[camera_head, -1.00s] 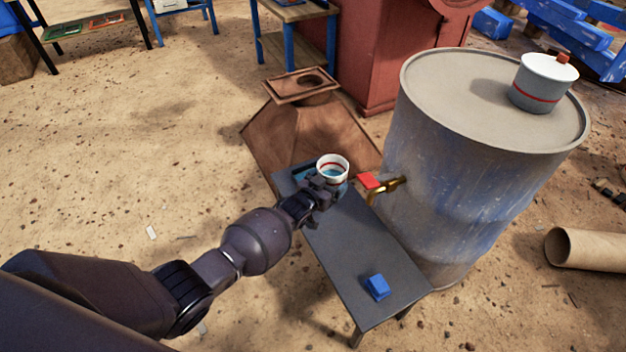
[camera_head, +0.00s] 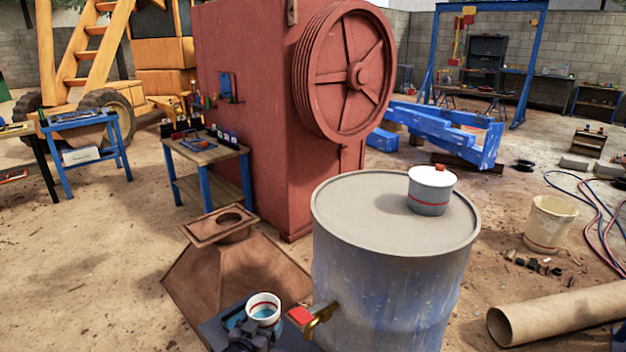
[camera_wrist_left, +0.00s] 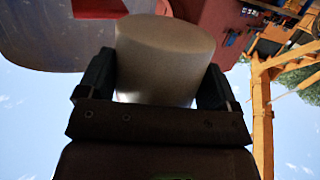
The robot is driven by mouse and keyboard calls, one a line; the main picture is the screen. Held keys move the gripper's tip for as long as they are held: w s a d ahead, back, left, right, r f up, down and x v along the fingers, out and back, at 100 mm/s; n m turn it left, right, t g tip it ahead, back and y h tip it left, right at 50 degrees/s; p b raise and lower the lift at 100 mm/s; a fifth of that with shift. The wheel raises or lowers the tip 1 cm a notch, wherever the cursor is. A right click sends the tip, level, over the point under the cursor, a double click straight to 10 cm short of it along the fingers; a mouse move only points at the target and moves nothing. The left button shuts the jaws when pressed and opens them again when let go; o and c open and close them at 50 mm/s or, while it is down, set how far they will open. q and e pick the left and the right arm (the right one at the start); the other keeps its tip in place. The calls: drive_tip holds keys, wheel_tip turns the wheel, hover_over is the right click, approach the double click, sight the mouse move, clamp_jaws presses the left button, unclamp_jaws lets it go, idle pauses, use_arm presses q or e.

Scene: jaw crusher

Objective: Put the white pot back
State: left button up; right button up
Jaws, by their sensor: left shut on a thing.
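A second white pot (camera_head: 430,192) with a grey lower part, a red band and a red-knobbed lid stands on top of the large grey-blue drum (camera_head: 385,270). My right gripper is not in view.
A brass tap (camera_head: 318,318) with a red handle juts from the drum close to the held pot. A rusty hopper (camera_head: 235,265) lies behind it. The red crusher (camera_head: 250,110) stands beyond. A cardboard tube (camera_head: 555,315) lies at right. The drum top's left side is clear.

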use_arm(q)
drive_tip(key=s+d+r+y, duration=0.1)
drive_tip(key=s+r, duration=0.1)
drive_tip(key=r, duration=0.7)
drive_tip(key=s+d+r, duration=0.1)
drive_tip(key=s+r, duration=0.1)
drive_tip(key=r, duration=0.7)
drive_tip(key=s+a+r+n+y, duration=0.1)
drive_tip(key=s+a+r, duration=0.25)
drive_tip(key=s, duration=0.25)
drive_tip(key=s+a+r+n+y, duration=0.2)
drive_tip(key=s+a+r, duration=0.1)
drive_tip(key=s+r, duration=0.3)
drive_tip(key=s+a+f, duration=0.2)
drive_tip(key=s+f, duration=0.2)
drive_tip(key=s, duration=0.1)
drive_tip(key=shift+s+f+t+y, duration=0.2)
drive_tip(key=shift+f+t+y, duration=0.05)
drive_tip(key=shift+t+y, duration=0.15)
